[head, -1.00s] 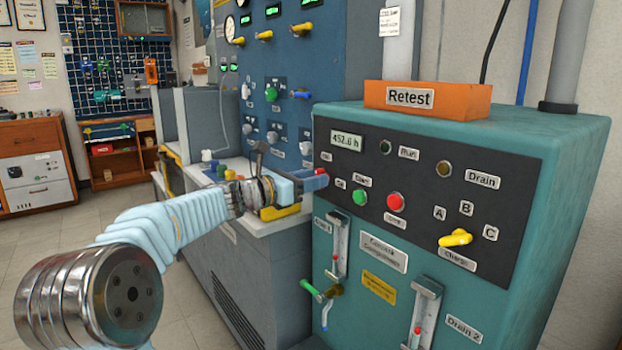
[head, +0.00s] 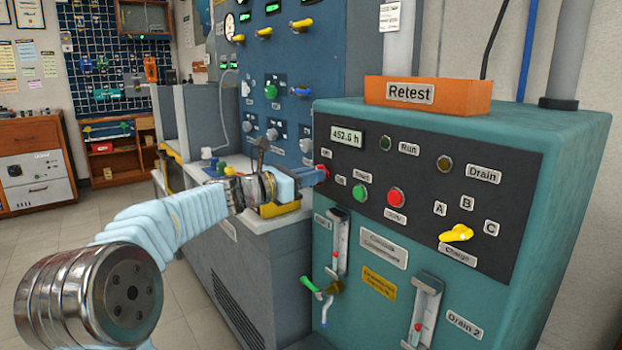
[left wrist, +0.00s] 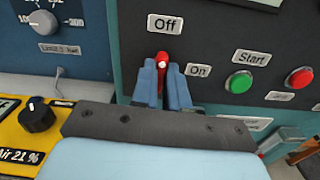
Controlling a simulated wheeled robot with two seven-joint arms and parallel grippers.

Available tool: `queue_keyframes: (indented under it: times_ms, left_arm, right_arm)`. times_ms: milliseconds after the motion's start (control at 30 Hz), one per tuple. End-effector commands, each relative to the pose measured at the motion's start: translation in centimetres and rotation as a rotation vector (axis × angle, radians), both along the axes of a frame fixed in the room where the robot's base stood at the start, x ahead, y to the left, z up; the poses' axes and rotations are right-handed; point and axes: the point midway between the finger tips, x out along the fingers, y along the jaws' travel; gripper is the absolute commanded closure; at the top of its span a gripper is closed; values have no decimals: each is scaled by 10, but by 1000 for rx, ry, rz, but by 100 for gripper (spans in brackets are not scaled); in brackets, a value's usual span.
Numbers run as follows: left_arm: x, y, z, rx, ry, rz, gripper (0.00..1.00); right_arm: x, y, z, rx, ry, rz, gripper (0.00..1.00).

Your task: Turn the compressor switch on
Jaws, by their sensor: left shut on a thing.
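The red compressor switch (left wrist: 162,64) is on the dark panel of the teal compressor cabinet. In the left wrist view it stands roughly upright, below the "Off" label (left wrist: 165,24) and to the left of the "On" label (left wrist: 199,70). My left gripper (left wrist: 163,78) is shut on it, one blue finger on each side. In the head view my left gripper (head: 314,176) reaches the panel's left edge and hides most of the switch; a bit of red (head: 324,169) shows at the fingertips. My right gripper is not in view.
A green Start button (head: 360,193) and a red button (head: 396,197) sit right of the switch. A yellow selector (head: 456,233) is further right. An orange "Retest" block (head: 480,98) stands on the cabinet. A blue test panel (head: 300,60) with knobs is behind my left arm.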

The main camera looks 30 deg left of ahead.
Motion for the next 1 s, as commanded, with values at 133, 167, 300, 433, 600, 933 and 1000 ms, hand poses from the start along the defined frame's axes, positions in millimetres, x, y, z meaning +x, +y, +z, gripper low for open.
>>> queue_keyframes:
  times_ms: [133,167,300,433,600,933,1000]
  left_arm:
    - [0,0,-4,83,-34,1,100]
    - [0,0,-5,103,-43,1,100]
    - [0,0,-6,217,-90,1,100]
    - [-1,-1,-6,332,-137,0,100]
    - [-1,-2,-7,482,-198,1,100]
    - [-1,-3,-8,772,-318,0,100]
    - [-1,-3,-8,833,-344,0,100]
  right_arm:
    - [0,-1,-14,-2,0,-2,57]
    - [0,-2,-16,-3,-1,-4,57]
    - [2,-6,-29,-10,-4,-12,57]
    - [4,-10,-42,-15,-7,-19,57]
    - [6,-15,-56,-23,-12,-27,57]
    - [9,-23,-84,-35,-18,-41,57]
    - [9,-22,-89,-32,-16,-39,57]
